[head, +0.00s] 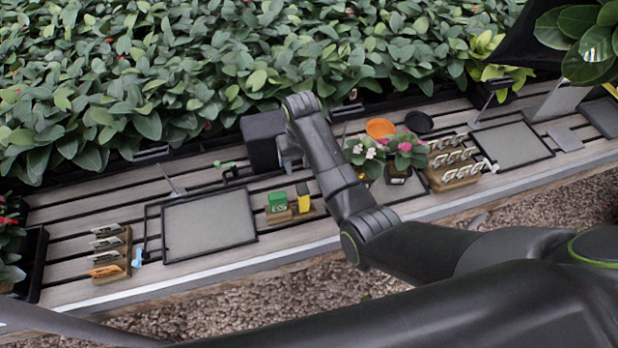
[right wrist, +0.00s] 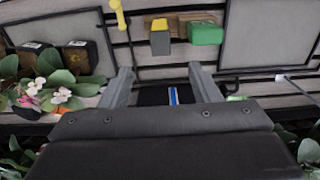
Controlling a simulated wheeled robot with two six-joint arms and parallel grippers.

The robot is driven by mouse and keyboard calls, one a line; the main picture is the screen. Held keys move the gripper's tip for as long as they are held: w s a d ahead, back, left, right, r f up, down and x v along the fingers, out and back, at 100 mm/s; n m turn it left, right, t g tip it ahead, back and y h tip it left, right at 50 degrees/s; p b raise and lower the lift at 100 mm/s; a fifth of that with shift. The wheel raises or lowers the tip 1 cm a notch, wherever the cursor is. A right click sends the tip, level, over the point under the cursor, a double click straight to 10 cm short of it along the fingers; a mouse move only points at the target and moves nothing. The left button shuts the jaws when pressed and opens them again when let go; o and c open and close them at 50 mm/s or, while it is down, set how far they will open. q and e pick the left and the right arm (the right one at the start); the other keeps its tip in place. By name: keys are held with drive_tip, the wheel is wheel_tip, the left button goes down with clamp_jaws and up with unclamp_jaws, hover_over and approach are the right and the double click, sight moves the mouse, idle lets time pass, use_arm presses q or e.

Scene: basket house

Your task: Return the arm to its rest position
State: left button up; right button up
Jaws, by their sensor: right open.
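My right arm reaches in from the right over the wooden slatted bench. My right gripper (head: 292,158) is at the right edge of a dark box (head: 262,138) at the back of the bench, partly hidden by my wrist. In the right wrist view the two grey fingers of the right gripper (right wrist: 161,80) are wide apart with nothing held between them. Below and between them the dark box (right wrist: 150,97) shows, with a blue and white strip inside it. My left gripper is not in view.
A green box (head: 278,202) and a yellow-topped item (head: 303,197) stand in front. A grey tray (head: 210,225) and a seed-packet rack (head: 110,255) lie left. Pink flowers (head: 405,148) and a label rack (head: 455,172) are right. Dense foliage (head: 200,70) lines the back.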

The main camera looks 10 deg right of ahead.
drive_tip(key=s+d+f+m+t, duration=0.1)
drive_tip(key=s+d+f, duration=0.1)
drive_tip(key=s+d, duration=0.55)
drive_tip(key=s+d+f+m+t, duration=0.1)
drive_tip(key=s+d+f, duration=0.2)
drive_tip(key=s+d, duration=0.4)
drive_tip(key=s+d+r+t+h, duration=0.1)
drive_tip(key=s+d+r, duration=0.25)
drive_tip(key=s, duration=0.55)
drive_tip(key=s+d+r+t+h, duration=0.15)
drive_tip(key=s+r, duration=0.25)
drive_tip(key=s, duration=0.6)
wheel_tip(320, 180, down, 31)
drive_tip(key=d+g+y+b, duration=0.1)
drive_tip(key=d+g+b, duration=0.1)
drive_tip(key=b, duration=0.6)
use_arm(q)
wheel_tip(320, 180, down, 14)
drive_tip(key=b, duration=0.6)
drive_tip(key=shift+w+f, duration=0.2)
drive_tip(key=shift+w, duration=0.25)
use_arm(e)
drive_tip(key=s+f, duration=0.7)
drive_tip(key=f, duration=0.5)
drive_tip(key=s+f+g, duration=0.1)
drive_tip(key=s+f, duration=0.7)
drive_tip(key=f, duration=0.3)
drive_tip(key=shift+a+f+n, duration=0.3)
drive_tip(key=shift+a+f, duration=0.05)
drive_tip(key=shift+a, duration=0.1)
